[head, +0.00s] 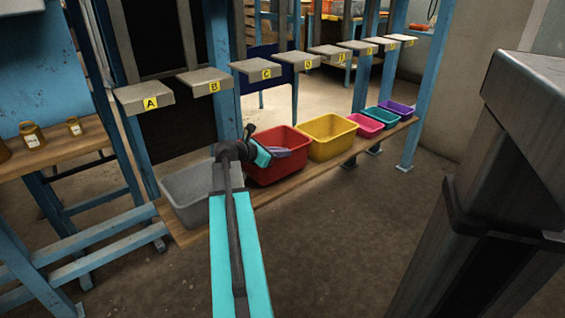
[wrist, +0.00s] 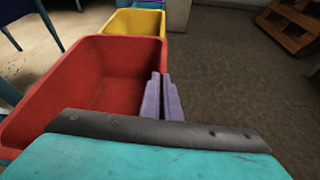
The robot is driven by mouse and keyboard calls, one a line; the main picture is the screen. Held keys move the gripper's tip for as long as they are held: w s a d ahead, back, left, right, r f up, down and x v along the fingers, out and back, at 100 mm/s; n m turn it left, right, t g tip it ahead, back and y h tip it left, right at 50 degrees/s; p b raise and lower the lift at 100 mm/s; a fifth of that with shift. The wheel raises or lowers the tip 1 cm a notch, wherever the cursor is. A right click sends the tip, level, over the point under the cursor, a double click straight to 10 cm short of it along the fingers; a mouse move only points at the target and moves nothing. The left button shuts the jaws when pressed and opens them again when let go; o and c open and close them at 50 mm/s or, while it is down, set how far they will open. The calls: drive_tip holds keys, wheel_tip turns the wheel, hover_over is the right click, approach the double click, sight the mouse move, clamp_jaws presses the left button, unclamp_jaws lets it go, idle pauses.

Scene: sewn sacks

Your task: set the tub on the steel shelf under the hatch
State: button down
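A red tub (head: 279,167) stands on a low wooden plank in a row of tubs. It also fills the left of the wrist view (wrist: 95,68), open at the top and seemingly empty. My gripper (head: 290,152) is at the tub's near long rim. In the wrist view its two lavender fingers (wrist: 164,98) stand close together, one on each side of the right-hand wall, and look closed on it. The tub appears level on the plank. I cannot tell which surface is the steel shelf, and no hatch is clearly seen.
A grey tub (head: 188,192) stands left of the red one; a yellow tub (head: 326,138) and pink tub (head: 364,124) stand right, with smaller ones beyond. Lettered grey slabs (head: 205,79) jut out above. A large grey block (head: 525,105) fills the right edge. Floor in front is clear.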

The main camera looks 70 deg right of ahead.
sight(283, 159)
drive_tip(key=shift+f, duration=1.55)
drive_tip(key=c, duration=2)
unclamp_jaws()
drive_tip(key=shift+f, duration=0.1)
drive_tip(key=shift+f+b, duration=0.2)
drive_tip(key=shift+b, duration=0.8)
drive_tip(key=shift+r+p+v, duration=0.15)
drive_tip(key=shift+p+v, duration=0.5)
drive_tip(key=shift+v, duration=0.4)
drive_tip(key=shift+r+p+v, duration=0.15)
drive_tip(key=shift+p+v, duration=0.45)
drive_tip(key=shift+v, duration=0.4)
drive_tip(key=p+v, duration=0.3)
drive_tip(key=v, duration=0.6)
drive_tip(key=shift+w+a, duration=0.2)
drive_tip(key=shift+w, duration=0.15)
